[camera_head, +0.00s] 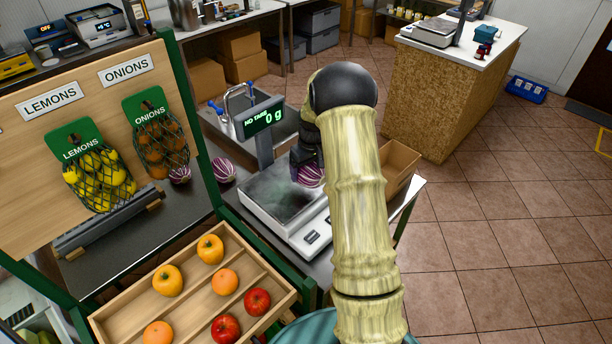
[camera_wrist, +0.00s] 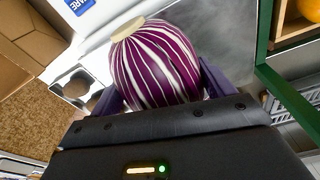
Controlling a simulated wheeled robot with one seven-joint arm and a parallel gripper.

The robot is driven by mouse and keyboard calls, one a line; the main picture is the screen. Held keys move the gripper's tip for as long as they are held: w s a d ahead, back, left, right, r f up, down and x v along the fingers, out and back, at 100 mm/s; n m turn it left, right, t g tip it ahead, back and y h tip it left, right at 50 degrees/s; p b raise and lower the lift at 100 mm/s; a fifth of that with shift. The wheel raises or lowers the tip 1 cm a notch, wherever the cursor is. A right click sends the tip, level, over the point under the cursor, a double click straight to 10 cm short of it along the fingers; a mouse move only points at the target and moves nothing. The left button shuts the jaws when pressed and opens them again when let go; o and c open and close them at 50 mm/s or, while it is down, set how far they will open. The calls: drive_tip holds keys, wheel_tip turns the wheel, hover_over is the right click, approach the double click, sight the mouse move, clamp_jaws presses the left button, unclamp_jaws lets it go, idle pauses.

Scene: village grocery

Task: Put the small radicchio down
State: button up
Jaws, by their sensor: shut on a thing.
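A small radicchio (camera_head: 311,177), purple with white veins, is in my gripper (camera_head: 306,160) over the right part of the scale's metal pan (camera_head: 270,198). In the wrist view the radicchio (camera_wrist: 155,65) fills the space between the two fingers, with its pale stem end toward the top. My gripper (camera_wrist: 160,92) is shut on it. Whether the radicchio's underside touches the pan is hidden. Two more radicchios, one larger (camera_head: 224,170) and one smaller (camera_head: 180,174), lie on the counter left of the scale.
An open cardboard box (camera_head: 399,164) stands right of the scale, close to my arm. A wooden fruit crate (camera_head: 196,258) is in front, and a green-framed board with netted lemons (camera_head: 98,182) and onions (camera_head: 160,143) is at left. The pan's left part is clear.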

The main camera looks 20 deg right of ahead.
drive_tip(key=shift+f, duration=0.2)
drive_tip(key=shift+a, duration=0.4)
drive_tip(key=shift+d+f+p, duration=0.15)
drive_tip(key=shift+f+p, duration=0.35)
drive_tip(key=shift+f, duration=1.35)
drive_tip(key=shift+f, duration=0.15)
drive_tip(key=o, duration=1.1)
